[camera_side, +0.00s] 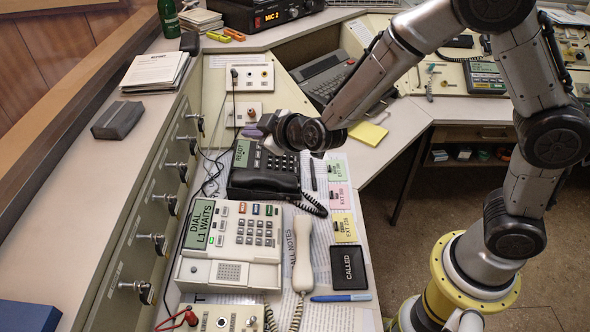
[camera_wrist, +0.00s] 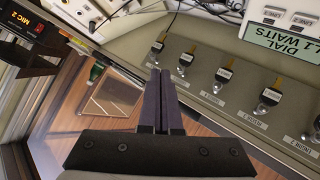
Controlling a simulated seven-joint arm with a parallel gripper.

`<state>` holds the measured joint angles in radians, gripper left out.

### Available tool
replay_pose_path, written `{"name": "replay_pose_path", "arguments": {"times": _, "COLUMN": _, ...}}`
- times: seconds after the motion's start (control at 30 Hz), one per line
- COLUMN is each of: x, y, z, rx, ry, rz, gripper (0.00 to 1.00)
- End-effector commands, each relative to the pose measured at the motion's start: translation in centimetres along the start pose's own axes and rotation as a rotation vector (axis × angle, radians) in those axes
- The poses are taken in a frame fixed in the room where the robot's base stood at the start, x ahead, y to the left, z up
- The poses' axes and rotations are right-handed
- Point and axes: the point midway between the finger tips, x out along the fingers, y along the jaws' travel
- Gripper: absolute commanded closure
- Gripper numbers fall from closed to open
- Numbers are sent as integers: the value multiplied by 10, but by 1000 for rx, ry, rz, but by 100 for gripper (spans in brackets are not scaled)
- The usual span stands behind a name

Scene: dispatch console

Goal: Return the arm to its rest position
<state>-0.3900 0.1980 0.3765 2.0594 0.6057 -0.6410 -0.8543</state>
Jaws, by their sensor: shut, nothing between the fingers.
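My gripper (camera_side: 267,124) hangs over the far part of the console in the side view, just above and behind the black phone (camera_side: 262,183). Its dark purple fingers are pressed together, empty, in the wrist view (camera_wrist: 161,75). My arm reaches in from the right. The black phone's display reads READY. The white phone (camera_side: 232,240) stands nearer the camera, and its display reads DIAL L1 WAITS; that display also shows in the wrist view (camera_wrist: 283,36). The white handset (camera_side: 302,250) lies on the desk to the right of the white phone. I cannot tell whether my gripper touches anything.
A CALLED card (camera_side: 349,268), a blue pen (camera_side: 341,297) and coloured cards (camera_side: 344,228) lie on the desk. A yellow pad (camera_side: 368,133) lies beneath my forearm. A radio (camera_side: 268,14) stands at the back.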

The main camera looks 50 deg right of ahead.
Motion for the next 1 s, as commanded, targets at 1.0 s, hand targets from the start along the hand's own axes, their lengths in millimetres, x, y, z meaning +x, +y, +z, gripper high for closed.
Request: {"name": "replay_pose_path", "arguments": {"times": 1.0, "x": -336, "y": 73, "z": 122, "rx": 478, "ry": -551, "rz": -166, "gripper": 100}}
